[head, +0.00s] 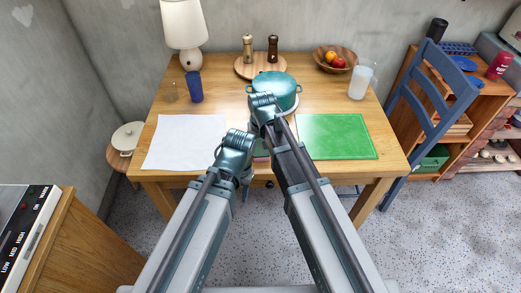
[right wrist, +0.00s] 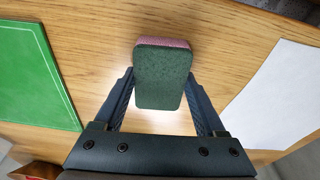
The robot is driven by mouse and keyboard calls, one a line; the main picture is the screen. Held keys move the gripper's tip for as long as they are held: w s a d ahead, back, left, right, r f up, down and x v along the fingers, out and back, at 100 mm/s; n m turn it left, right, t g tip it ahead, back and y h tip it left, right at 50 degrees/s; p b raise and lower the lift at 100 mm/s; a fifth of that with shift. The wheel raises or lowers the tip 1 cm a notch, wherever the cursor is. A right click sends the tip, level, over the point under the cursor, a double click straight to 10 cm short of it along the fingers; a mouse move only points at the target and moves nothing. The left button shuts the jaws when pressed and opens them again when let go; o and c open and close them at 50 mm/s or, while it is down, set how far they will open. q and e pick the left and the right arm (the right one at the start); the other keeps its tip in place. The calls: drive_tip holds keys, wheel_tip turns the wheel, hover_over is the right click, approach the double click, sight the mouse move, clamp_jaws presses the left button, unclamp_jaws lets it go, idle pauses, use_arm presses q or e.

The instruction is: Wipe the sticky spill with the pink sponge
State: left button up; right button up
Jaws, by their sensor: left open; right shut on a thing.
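The pink sponge (right wrist: 161,75) is between the fingers of my right gripper (right wrist: 160,85) in the right wrist view, its dark green scouring side facing the camera and a pink edge showing behind. The right gripper is shut on it over the wooden table (right wrist: 240,50). I cannot make out a sticky spill in either view.
White paper (head: 186,142) lies left, a green mat (head: 337,136) right. A teal pot (head: 275,85) stands behind my arms. A blue cup (head: 194,87), lamp (head: 184,25), white cup (head: 360,82), fruit bowl (head: 325,55) and mills on a board (head: 243,68) stand around the back.

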sight(260, 143)
drive_tip(key=shift+w, duration=1.05)
drive_tip(key=shift+r, duration=0.1)
wheel_tip(260, 143, up, 6)
drive_tip(key=p, duration=0.6)
wheel_tip(260, 143, up, 3)
drive_tip(key=p, duration=0.3)
drive_tip(key=shift+r, duration=0.1)
